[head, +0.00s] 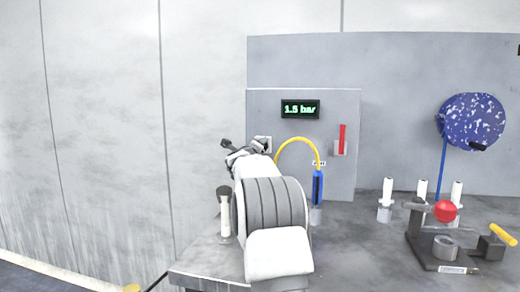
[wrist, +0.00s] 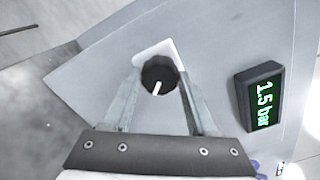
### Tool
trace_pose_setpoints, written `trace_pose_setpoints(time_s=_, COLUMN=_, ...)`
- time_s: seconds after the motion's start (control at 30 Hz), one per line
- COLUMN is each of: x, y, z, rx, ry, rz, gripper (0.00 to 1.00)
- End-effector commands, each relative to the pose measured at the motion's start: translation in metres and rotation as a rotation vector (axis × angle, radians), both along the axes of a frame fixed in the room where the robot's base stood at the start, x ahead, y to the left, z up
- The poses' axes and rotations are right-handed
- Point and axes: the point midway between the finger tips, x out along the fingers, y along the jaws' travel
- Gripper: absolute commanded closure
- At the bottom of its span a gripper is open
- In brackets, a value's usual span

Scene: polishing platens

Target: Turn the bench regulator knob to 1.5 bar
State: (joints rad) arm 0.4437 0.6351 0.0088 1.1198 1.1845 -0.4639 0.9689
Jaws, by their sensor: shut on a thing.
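The regulator knob (wrist: 157,73) is dark and round with a white pointer mark. It sits on a white plate (wrist: 171,48) on the grey panel (wrist: 215,40). My gripper (wrist: 158,76) has one finger on each side of the knob in the wrist view and is shut on it. In the head view my gripper (head: 240,152) is at the panel's lower left, and my arm hides most of the knob. The display (head: 300,109) reads 1.5 bar in green; it also shows in the wrist view (wrist: 264,97).
Right of my arm, a yellow hose (head: 298,141) runs to a blue tool (head: 318,187). A red lever (head: 342,138) is on the panel. White bottles (head: 387,192), a fixture with a red ball (head: 446,211) and a speckled blue disc (head: 473,120) are farther right. A dark-topped brush (head: 224,212) stands left.

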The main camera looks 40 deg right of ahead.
Motion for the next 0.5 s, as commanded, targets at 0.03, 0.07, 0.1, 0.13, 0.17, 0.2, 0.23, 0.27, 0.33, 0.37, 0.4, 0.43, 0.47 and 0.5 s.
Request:
trace_pose_setpoints(time_s=0.03, x=-0.0001, y=-0.0002, z=-0.0006, rx=0.000, ry=0.000, rz=-0.001, gripper=0.98)
trace_pose_setpoints(time_s=0.07, x=-0.0001, y=-0.0002, z=-0.0006, rx=0.000, ry=0.000, rz=-0.001, gripper=0.40)
trace_pose_setpoints(time_s=0.1, x=-0.0001, y=-0.0002, z=-0.0006, rx=0.000, ry=0.001, rz=-0.001, gripper=0.33)
trace_pose_setpoints(time_s=0.13, x=-0.0001, y=-0.0003, z=-0.0005, rx=0.000, ry=0.001, rz=-0.001, gripper=0.28)
trace_pose_setpoints(time_s=0.17, x=-0.0001, y=-0.0003, z=-0.0005, rx=0.000, ry=0.001, rz=-0.001, gripper=0.22)
trace_pose_setpoints(time_s=0.2, x=-0.0001, y=-0.0002, z=-0.0005, rx=0.000, ry=0.001, rz=-0.001, gripper=0.15)
trace_pose_setpoints(time_s=0.23, x=-0.0001, y=-0.0002, z=-0.0005, rx=0.000, ry=0.001, rz=-0.001, gripper=0.12)
trace_pose_setpoints(time_s=0.27, x=-0.0001, y=-0.0002, z=-0.0005, rx=0.000, ry=0.001, rz=-0.001, gripper=0.12)
trace_pose_setpoints(time_s=0.33, x=-0.0001, y=-0.0002, z=-0.0003, rx=0.000, ry=0.001, rz=-0.001, gripper=0.12)
trace_pose_setpoints(time_s=0.37, x=-0.0001, y=0.0000, z=-0.0003, rx=-0.001, ry=0.001, rz=0.000, gripper=0.12)
trace_pose_setpoints(time_s=0.4, x=-0.0001, y=0.0000, z=-0.0003, rx=-0.001, ry=0.001, rz=0.000, gripper=0.12)
trace_pose_setpoints(time_s=0.43, x=-0.0001, y=0.0000, z=-0.0003, rx=-0.001, ry=0.001, rz=0.000, gripper=0.12)
trace_pose_setpoints(time_s=0.47, x=-0.0001, y=0.0000, z=-0.0003, rx=-0.001, ry=0.001, rz=0.000, gripper=0.12)
trace_pose_setpoints(time_s=0.5, x=-0.0001, y=0.0002, z=-0.0002, rx=-0.001, ry=0.001, rz=0.000, gripper=0.12)
